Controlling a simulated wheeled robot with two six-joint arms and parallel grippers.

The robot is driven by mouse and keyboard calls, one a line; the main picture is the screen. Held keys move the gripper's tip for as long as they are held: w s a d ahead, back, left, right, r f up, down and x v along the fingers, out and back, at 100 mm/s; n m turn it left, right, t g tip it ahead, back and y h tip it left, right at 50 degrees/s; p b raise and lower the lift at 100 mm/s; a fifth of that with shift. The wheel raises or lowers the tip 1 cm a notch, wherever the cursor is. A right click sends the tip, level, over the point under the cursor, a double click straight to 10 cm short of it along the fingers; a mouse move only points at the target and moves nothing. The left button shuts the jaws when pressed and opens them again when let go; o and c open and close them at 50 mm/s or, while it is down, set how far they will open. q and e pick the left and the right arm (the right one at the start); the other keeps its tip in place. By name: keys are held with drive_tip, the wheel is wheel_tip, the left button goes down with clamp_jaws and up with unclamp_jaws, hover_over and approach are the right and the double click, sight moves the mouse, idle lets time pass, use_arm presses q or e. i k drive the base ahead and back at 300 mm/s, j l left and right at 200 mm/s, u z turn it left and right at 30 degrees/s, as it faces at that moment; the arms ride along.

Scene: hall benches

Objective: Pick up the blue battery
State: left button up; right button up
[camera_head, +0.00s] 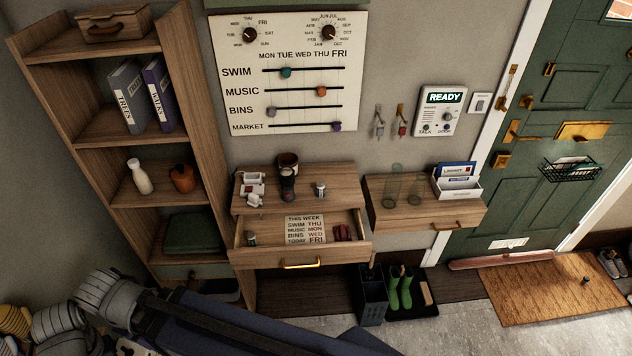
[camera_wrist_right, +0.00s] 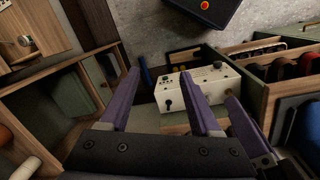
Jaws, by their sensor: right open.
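I cannot make out a blue battery for certain in either view. In the right wrist view a small dark blue upright piece (camera_wrist_right: 147,76) shows between my finger tips; I cannot tell what it is. My right gripper (camera_wrist_right: 160,73) is open and nothing is held between its purple fingers. In the head view the open drawer (camera_head: 300,262) holds a small grey-green cylinder (camera_head: 251,238), a printed card (camera_head: 304,229) and dark red pieces (camera_head: 342,232). A small grey cylinder (camera_head: 320,189) stands on the bench top (camera_head: 345,177). My left gripper is out of view.
A white box with knobs (camera_wrist_right: 196,92) sits just past my right fingers. A shelf unit (camera_head: 120,135) stands at the left. Green boots (camera_head: 400,288) stand on the floor.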

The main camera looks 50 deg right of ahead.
sight(320, 184)
drive_tip(key=z, duration=1.05)
drive_tip(key=l+z, duration=0.3)
drive_tip(key=i+l+z, duration=0.1)
drive_tip(key=z, duration=0.2)
drive_tip(key=i+l, duration=0.1)
drive_tip(key=l, duration=0.1)
